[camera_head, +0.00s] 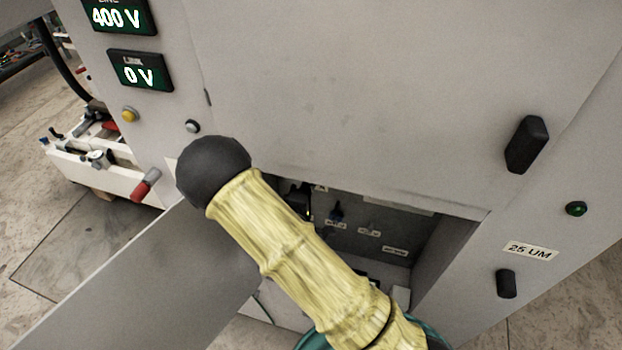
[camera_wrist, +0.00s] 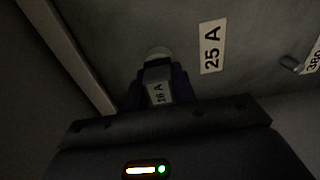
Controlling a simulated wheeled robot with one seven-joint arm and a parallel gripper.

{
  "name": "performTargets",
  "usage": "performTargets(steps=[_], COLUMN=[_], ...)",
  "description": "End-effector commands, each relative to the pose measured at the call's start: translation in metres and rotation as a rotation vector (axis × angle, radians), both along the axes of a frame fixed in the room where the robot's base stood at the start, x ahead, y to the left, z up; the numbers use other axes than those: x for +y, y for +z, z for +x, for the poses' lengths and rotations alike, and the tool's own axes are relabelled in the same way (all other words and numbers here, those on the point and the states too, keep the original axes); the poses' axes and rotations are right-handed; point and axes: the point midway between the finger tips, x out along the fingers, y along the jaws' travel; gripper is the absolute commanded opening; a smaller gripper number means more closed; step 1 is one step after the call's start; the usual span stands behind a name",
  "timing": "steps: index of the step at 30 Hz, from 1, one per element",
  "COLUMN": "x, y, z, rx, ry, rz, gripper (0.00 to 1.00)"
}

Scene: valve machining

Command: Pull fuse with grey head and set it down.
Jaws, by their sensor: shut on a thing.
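In the dim wrist view, my gripper (camera_wrist: 157,76) reaches in from the bottom edge and is shut on a fuse. A pale greyish round part of the fuse (camera_wrist: 158,52) shows just past the fingertips. A small plate marked "16 A" (camera_wrist: 158,93) shows between the fingers. The fuse's other parts are hidden by the gripper, and I cannot tell whether it is seated or free. In the head view, my yellow-sleeved arm crosses in front of the cabinet opening, and the grip is not clear there.
The cabinet's recess (camera_head: 370,228) holds a small blue-dark part (camera_head: 337,212) and several labels. A "25 A" label (camera_wrist: 211,46) is right of the grip; a knob (camera_wrist: 290,63) lies farther right. The open door panel (camera_head: 150,285) stands at left. A black handle (camera_head: 526,145) juts out at right.

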Motion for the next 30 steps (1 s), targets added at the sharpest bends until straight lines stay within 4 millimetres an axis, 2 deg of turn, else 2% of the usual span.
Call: performTargets(steps=[30], x=[0.01], y=[-0.001], z=[-0.028], rx=[0.001], ry=[0.0], rz=[0.0], gripper=[0.0])
